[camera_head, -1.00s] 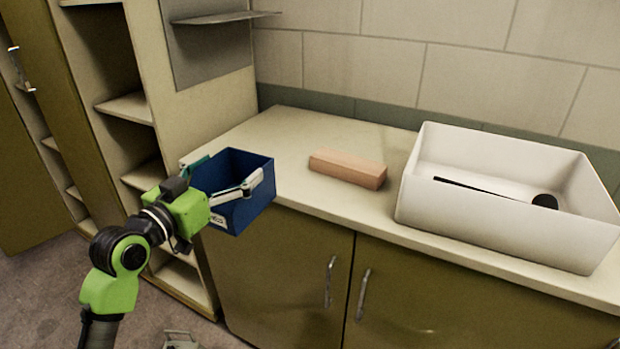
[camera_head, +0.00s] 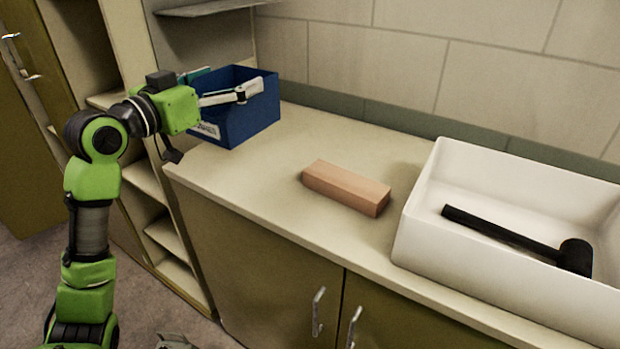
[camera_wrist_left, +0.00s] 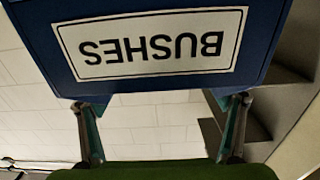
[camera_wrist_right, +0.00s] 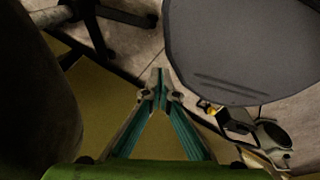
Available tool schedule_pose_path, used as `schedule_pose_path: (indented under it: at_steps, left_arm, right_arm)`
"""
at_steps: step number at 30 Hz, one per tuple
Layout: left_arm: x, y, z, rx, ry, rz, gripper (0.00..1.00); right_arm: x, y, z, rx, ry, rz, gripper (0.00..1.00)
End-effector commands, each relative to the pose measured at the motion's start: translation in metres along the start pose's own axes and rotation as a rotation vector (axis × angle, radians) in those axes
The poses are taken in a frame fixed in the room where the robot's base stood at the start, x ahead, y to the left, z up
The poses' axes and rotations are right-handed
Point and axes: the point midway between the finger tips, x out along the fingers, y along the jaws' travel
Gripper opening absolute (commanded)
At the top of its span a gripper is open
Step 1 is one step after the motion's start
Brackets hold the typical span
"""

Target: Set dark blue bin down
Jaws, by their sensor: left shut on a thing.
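The dark blue bin (camera_head: 246,115) is at the left end of the counter in the head view, upright and open at the top. I cannot tell whether the bin touches the counter (camera_head: 240,178). In the left wrist view the bin's label (camera_wrist_left: 150,45) reads BUSHES, upside down, between the two fingers (camera_wrist_left: 160,125). My right gripper (camera_wrist_right: 160,85) shows only in the right wrist view, its fingertips together with nothing between them.
A pinkish-brown block (camera_head: 345,187) lies on the middle of the counter. A white tub (camera_head: 420,225) with a black mallet (camera_head: 520,240) in it stands to the right. Open shelves (camera_head: 150,185) stand left of the counter. The right wrist view shows a dark round seat (camera_wrist_right: 245,45).

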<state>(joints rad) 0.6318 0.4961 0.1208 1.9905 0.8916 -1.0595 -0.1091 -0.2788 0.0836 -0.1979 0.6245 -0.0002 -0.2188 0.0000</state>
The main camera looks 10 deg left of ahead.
Motion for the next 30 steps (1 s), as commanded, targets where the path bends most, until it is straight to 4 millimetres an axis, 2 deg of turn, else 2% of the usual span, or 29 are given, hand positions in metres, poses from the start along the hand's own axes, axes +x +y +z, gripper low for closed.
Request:
schedule_pose_path:
  at_steps: [4,11,15,18,23,27,30]
  left_arm:
    - [0.011,0.029,0.009,-0.006,-0.001,0.007,0.48]
    - [0.033,0.082,0.033,-0.009,0.000,0.007,0.48]
    - [0.041,0.102,0.063,-0.008,-0.002,0.003,0.48]
    - [0.045,0.112,0.077,-0.005,-0.001,0.003,0.48]
    - [0.049,0.118,0.087,-0.001,0.001,0.001,0.48]
    - [0.052,0.127,0.102,-0.005,-0.003,0.002,0.48]
    - [0.051,0.126,0.117,-0.003,-0.003,0.000,0.48]
  right_arm:
    - [-0.015,-0.002,0.004,-0.001,-0.007,-0.002,0.00]
    - [-0.039,-0.014,0.030,-0.001,-0.045,-0.017,0.00]
    - [-0.045,-0.014,0.029,-0.001,-0.046,-0.018,0.00]
    - [-0.047,-0.012,0.022,-0.001,-0.036,-0.015,0.00]
    - [-0.048,-0.009,0.007,-0.001,-0.015,-0.012,0.00]
    - [-0.055,-0.007,0.005,0.000,-0.014,-0.010,0.00]
    - [-0.061,-0.006,0.006,0.000,-0.016,-0.009,0.00]
